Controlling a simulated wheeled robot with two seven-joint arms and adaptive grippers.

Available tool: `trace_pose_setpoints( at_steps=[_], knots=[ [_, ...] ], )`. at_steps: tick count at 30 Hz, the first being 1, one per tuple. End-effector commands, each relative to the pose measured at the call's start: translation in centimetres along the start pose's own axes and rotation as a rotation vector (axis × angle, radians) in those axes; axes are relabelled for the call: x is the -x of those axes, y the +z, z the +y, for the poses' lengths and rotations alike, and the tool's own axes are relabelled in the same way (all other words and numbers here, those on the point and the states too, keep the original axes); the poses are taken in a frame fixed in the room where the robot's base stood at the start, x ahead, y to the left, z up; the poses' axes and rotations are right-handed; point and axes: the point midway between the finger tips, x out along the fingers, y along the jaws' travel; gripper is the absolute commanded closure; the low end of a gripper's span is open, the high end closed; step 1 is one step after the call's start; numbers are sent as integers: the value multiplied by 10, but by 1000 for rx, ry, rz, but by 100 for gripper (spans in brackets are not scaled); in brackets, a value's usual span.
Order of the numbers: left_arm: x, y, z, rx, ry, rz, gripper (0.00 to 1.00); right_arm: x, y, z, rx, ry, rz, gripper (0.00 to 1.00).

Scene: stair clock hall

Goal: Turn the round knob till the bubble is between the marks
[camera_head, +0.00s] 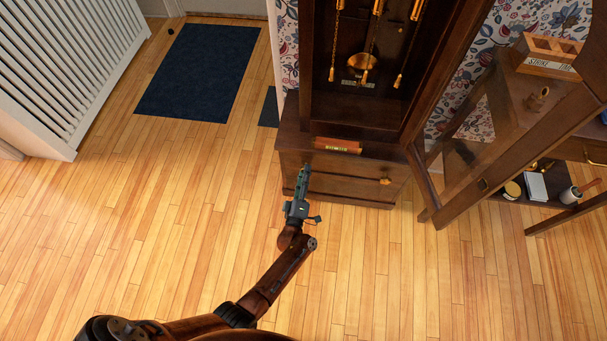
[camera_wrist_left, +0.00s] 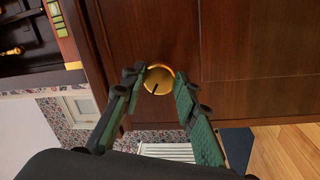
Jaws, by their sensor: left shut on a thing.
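The tall brown clock case stands at the top centre of the head view, its base (camera_head: 345,186) on the floor. A spirit level (camera_head: 337,145) with a green vial lies on the base's ledge. It also shows in the left wrist view (camera_wrist_left: 62,28); the bubble is too small to make out against the marks. My left gripper (camera_head: 304,169) reaches the left part of the base front and hides the knob there. In the left wrist view the round brass knob (camera_wrist_left: 158,79), with a dark line on its face, sits between my gripper's fingertips, which are shut on it. My right gripper is out of view.
A second brass knob (camera_head: 385,181) is on the base's right side. The clock's glazed door (camera_head: 490,140) hangs open to the right, before shelves with small items. A dark blue mat (camera_head: 200,72) lies at upper left, beside a white railing (camera_head: 70,70). The wooden floor is clear.

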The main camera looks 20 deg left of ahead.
Motion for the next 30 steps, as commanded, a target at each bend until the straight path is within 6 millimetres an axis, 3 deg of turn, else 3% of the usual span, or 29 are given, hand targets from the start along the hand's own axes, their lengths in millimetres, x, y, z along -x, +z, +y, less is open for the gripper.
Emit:
trace_pose_setpoints(
  at_steps=[6,15,30],
  knots=[
    [0,-3,0,-201,0,-23,96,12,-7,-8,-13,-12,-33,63],
    [0,-3,0,-443,2,-54,96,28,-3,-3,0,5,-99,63],
    [1,-3,-2,-628,3,-80,96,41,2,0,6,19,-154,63]
  ],
)
